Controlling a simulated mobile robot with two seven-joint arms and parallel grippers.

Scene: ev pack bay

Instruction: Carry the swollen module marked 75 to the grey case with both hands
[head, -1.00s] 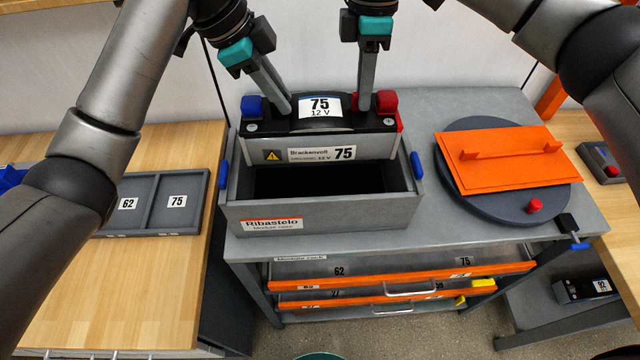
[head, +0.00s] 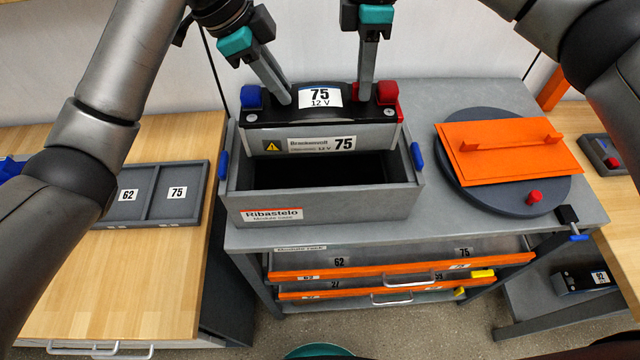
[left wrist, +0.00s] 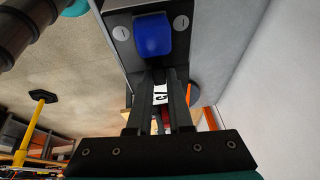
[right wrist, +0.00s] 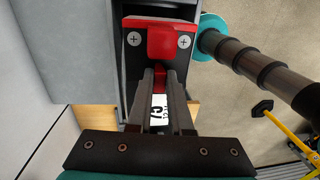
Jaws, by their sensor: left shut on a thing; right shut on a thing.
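The module marked 75 (head: 318,142) has a black top, a grey front with a warning label, a blue terminal cap on the left and a red one on the right. My left gripper (head: 284,98) is shut on its top near the blue cap, which also shows in the left wrist view (left wrist: 153,36). My right gripper (head: 364,100) is shut on its top near the red cap, seen in the right wrist view (right wrist: 161,40). The module is level over the rear of the open grey case (head: 350,205), labelled Ribastelo. Whether it touches the case's back wall is hidden.
An orange lid-like plate (head: 480,165) with a handle lies on a dark round turntable (head: 470,203) at right. A grey tray (head: 148,208) marked 62 and 75 sits on the left wooden bench. Orange-fronted drawers (head: 355,272) stick out below the case.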

